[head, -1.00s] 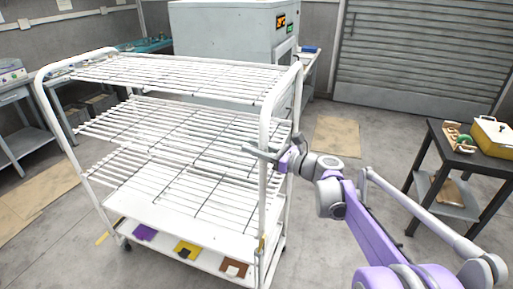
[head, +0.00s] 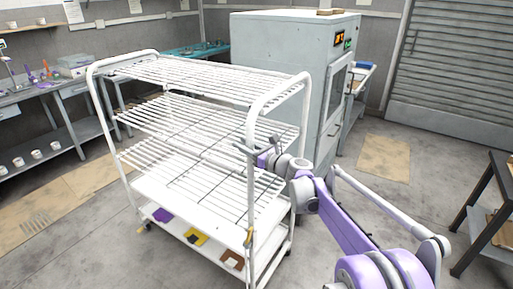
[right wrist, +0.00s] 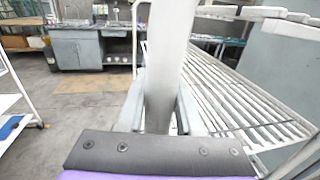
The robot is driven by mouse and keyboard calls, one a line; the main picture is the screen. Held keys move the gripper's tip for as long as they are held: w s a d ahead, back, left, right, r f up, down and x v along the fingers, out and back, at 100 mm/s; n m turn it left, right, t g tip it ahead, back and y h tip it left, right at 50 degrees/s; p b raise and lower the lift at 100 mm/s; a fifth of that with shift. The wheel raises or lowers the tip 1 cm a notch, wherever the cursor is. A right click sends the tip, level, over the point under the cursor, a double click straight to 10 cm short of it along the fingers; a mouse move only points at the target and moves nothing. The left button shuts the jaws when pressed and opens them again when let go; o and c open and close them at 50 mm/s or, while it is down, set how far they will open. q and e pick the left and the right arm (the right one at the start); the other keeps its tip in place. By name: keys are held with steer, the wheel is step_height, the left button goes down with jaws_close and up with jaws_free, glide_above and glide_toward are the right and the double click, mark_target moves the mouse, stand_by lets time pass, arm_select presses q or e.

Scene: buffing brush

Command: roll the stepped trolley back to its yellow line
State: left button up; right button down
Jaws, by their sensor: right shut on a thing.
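The stepped trolley (head: 250,205) is a white wheeled rack in the middle of the head view, with wire shelves stepped one above another and solid white trays low down. My right gripper (head: 262,147) is shut on its near right upright post. In the right wrist view the white post (right wrist: 165,65) stands between the two fingers (right wrist: 158,112), with the wire shelves to its right. My left gripper is not in view. I cannot make out a yellow line on the floor clearly.
A large grey machine cabinet (head: 285,60) stands close behind the trolley on the right. A workbench (head: 50,90) is along the left wall. A dark table (head: 480,205) is at the right edge. Concrete floor is open at front left and right, with flat tan mats (head: 384,158).

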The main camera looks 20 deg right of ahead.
steer(key=shift+w+a+r, duration=0.1)
steer(key=shift+w+a, duration=0.3)
steer(key=c, duration=0.8)
jaws_free()
steer(key=shift+o, duration=1.1)
steer(key=shift+w+a, duration=0.15)
steer(key=shift+w, duration=0.05)
steer(key=shift+s, duration=0.1)
steer(key=b+v, duration=0.1)
steer(key=v, duration=0.9)
steer(key=shift+s+d, duration=0.25)
steer(key=shift+s, duration=0.1)
